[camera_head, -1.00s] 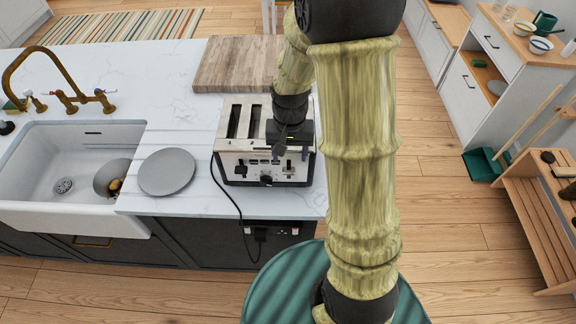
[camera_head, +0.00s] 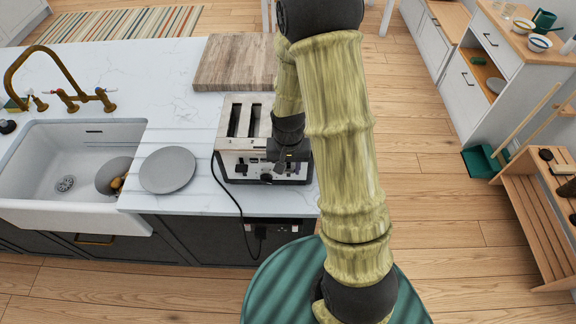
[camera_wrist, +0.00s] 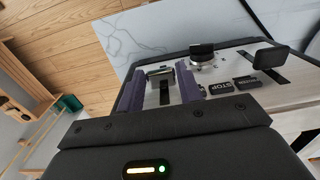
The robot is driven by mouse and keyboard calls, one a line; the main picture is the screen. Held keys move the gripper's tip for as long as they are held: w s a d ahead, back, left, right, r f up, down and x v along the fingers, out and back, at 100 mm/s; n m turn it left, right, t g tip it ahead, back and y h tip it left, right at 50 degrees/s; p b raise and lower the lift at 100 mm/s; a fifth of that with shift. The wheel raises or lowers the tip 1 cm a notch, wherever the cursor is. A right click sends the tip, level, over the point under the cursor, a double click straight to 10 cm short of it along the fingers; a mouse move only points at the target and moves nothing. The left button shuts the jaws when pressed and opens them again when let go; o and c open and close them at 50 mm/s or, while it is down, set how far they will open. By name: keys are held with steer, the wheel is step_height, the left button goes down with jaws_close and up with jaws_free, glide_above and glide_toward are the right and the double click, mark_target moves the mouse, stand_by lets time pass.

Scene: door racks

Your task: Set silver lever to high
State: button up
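The toaster (camera_head: 235,163) is a silver and black unit on the white counter, with slots on top and controls on its front. In the wrist view its front panel (camera_wrist: 225,102) shows the silver lever (camera_wrist: 159,73), a round dark knob (camera_wrist: 202,52), a black lever (camera_wrist: 270,57) and several buttons, one marked STOP. My gripper (camera_wrist: 157,88) is open, with one purple finger on each side of the silver lever. Whether a finger touches it is unclear. In the head view my gripper (camera_head: 287,165) is at the toaster's right front and hides the silver lever.
A grey plate (camera_head: 168,170) and a white sink (camera_head: 50,205) are left of the toaster. A wooden board (camera_head: 235,62) lies behind it. A black cord (camera_head: 229,198) hangs over the counter edge. Open floor (camera_head: 435,215) lies to the right.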

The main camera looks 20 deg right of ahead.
jaws_close()
steer(key=shift+r+p, duration=0.7)
steer(key=shift+r, duration=0.65)
steer(key=shift+w, duration=0.1)
steer(key=o, duration=0.6)
jaws_free()
steer(key=shift+c, duration=0.2)
step_height(320, 180, up, 18)
steer(key=b, duration=0.3)
steer(key=shift+f, duration=0.25)
